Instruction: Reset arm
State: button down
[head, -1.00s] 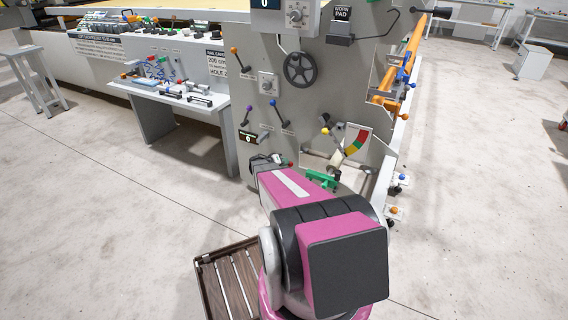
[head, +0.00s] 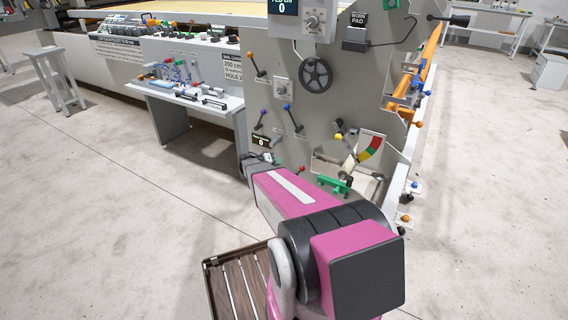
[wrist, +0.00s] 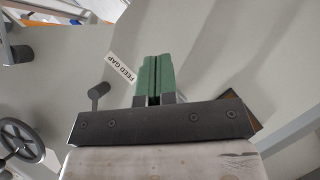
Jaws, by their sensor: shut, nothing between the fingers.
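My gripper (wrist: 153,80) shows in the wrist view with its two green fingers together and nothing between them. The fingers point toward a grey machine panel, and a "FEED GAP" label (wrist: 121,69) shows just left of them. In the head view my pink and black arm fills the lower middle in front of the machine's end panel (head: 290,150). I cannot make out the gripper there. A dark lever knob (wrist: 98,92) and part of a handwheel (wrist: 20,142) show left of the fingers in the wrist view.
The end panel carries a handwheel (head: 316,73), several coloured levers and a red-yellow-green gauge (head: 371,149). A side table (head: 176,92) with small parts stands left of it. A slatted wooden rack (head: 215,285) is low beside my arm. Open floor lies left and right.

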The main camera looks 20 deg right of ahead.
jog(key=shift+a+r, duration=0.15)
jog(key=shift+a, duration=0.25)
jog(key=s+a+r+n+y, duration=0.1)
jog(key=s+a+r+y, duration=0.2)
jog(key=s+a, duration=0.3)
jog(key=s+a+r+n+g+y, duration=0.1)
jog(key=s+a+r+n+y, duration=0.1)
jog(key=s+a+y, duration=0.4)
jog(key=s+a+r+n+g+y, duration=0.1)
jog(key=s+a+r+y, duration=0.3)
jog(key=s, duration=0.9)
jog(key=a+y, duration=0.1)
jog(key=a, duration=0.1)
jog(key=shift+a, duration=0.35)
jog(key=shift+r, duration=0.1)
